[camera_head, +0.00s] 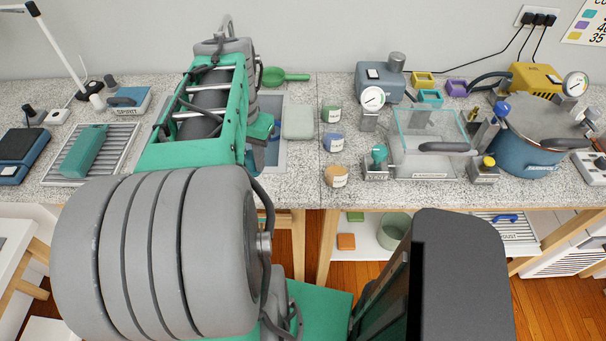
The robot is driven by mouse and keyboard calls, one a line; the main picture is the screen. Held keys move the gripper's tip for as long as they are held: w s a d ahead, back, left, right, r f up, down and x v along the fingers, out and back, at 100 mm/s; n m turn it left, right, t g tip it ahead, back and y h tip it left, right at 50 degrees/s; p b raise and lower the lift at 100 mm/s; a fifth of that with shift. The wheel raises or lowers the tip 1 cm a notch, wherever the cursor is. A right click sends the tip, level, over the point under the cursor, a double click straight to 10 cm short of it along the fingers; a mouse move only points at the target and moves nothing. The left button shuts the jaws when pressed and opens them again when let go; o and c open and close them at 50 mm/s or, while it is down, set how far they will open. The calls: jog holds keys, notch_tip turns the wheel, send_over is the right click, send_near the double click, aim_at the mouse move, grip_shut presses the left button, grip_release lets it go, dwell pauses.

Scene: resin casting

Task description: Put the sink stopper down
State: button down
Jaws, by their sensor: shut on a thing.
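My arm reaches forward over the sink (274,148) at the back of the counter. Its links cover most of the basin. My gripper's fingers are hidden behind the arm, so I cannot see what is between them. I cannot make out the sink stopper anywhere in this view. Only a strip of the sink's right side shows, with a blue patch in it beside my arm that I cannot identify.
A pale flat block (298,122) lies at the sink's right edge. A drying rack (110,165) is left. Some speckled counter (300,180) is bare in front.

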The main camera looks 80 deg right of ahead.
jog(key=s+d+f+p, duration=0.1)
jog(key=s+d+f, duration=0.1)
jog(key=d+f, duration=0.1)
jog(key=s+d+f+p, duration=0.1)
jog(key=s+d+f, duration=0.2)
jog(key=d, duration=0.1)
jog(key=s+d+f+p, duration=0.1)
jog(key=s+d+f, duration=0.1)
jog(key=d+f, duration=0.1)
jog(key=shift+s+d+f+p, duration=0.2)
jog(key=shift+s+d+p, duration=0.1)
jog(key=shift+d, duration=0.1)
notch_tip(320, 180, down, 3)
jog(key=shift+r+p, duration=0.2)
jog(key=shift+p, duration=0.45)
jog(key=shift+f, duration=0.35)
jog(key=shift+f, duration=0.15)
jog(key=c, duration=1.1)
grip_release()
jog(key=shift+d, duration=0.1)
